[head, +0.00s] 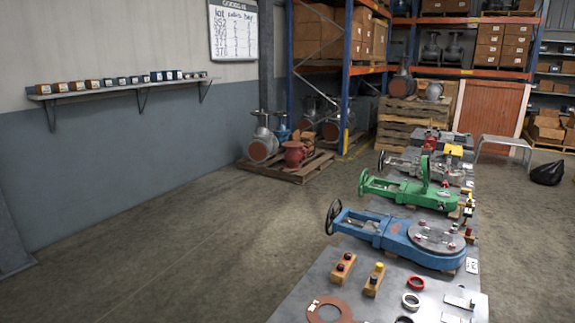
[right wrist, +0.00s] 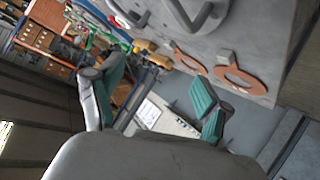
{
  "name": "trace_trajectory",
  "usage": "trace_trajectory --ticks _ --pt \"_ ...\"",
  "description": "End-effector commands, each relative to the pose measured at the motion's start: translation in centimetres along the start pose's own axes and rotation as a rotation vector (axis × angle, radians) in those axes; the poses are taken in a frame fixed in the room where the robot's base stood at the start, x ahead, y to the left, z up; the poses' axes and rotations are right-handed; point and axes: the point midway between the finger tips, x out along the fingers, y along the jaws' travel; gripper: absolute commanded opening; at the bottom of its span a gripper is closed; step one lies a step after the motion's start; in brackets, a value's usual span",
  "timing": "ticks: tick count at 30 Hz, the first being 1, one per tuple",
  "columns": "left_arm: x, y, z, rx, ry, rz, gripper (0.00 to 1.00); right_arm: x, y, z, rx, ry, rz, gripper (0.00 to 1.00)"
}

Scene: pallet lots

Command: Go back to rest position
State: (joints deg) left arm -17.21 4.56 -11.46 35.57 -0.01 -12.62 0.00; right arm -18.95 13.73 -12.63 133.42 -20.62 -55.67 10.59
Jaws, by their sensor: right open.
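My right gripper (right wrist: 157,68) shows in the right wrist view, with its two teal-padded fingers spread apart and nothing between them. It is beside the edge of a grey table, which fills the upper right of that view. Copper-coloured flat gaskets (right wrist: 240,82) lie on that table, apart from the fingers. Neither gripper shows in the head view, and my left gripper is in no view.
In the head view a long grey table (head: 300,290) carries a blue gate valve (head: 400,235), a green one (head: 410,191), wooden blocks with knobs (head: 343,268) and rings (head: 416,283). A pallet (head: 290,170) stands behind. The floor (head: 150,250) at left is clear.

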Motion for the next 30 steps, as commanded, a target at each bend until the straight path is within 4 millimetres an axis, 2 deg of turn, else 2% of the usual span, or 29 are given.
trace_trajectory --ticks 1,3,6,12,17,18,26,30 --pt "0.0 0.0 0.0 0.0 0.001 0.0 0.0 -1.0 -0.6 2.6 0.026 -0.103 -0.027 0.78" --pt "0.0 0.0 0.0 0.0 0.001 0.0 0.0 -2.3 -1.3 5.4 0.046 -0.224 -0.064 0.78" --pt "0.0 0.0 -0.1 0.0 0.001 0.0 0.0 -4.3 -2.3 8.7 0.065 -0.367 -0.119 0.78" --pt "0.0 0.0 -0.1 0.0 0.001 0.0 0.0 -8.6 -4.3 13.2 0.085 -0.592 -0.227 0.78" --pt "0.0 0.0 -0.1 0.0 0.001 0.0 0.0 -12.2 -5.6 15.9 0.091 -0.741 -0.316 0.78" --pt "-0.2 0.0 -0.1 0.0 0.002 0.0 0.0 -11.1 -5.9 16.5 0.087 -0.742 -0.314 0.78" --pt "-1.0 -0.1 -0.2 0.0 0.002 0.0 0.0 -6.9 -8.1 21.2 0.081 -0.767 -0.318 0.78" --pt "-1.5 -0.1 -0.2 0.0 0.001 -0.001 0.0 -4.9 -9.6 24.9 0.076 -0.787 -0.323 0.78"
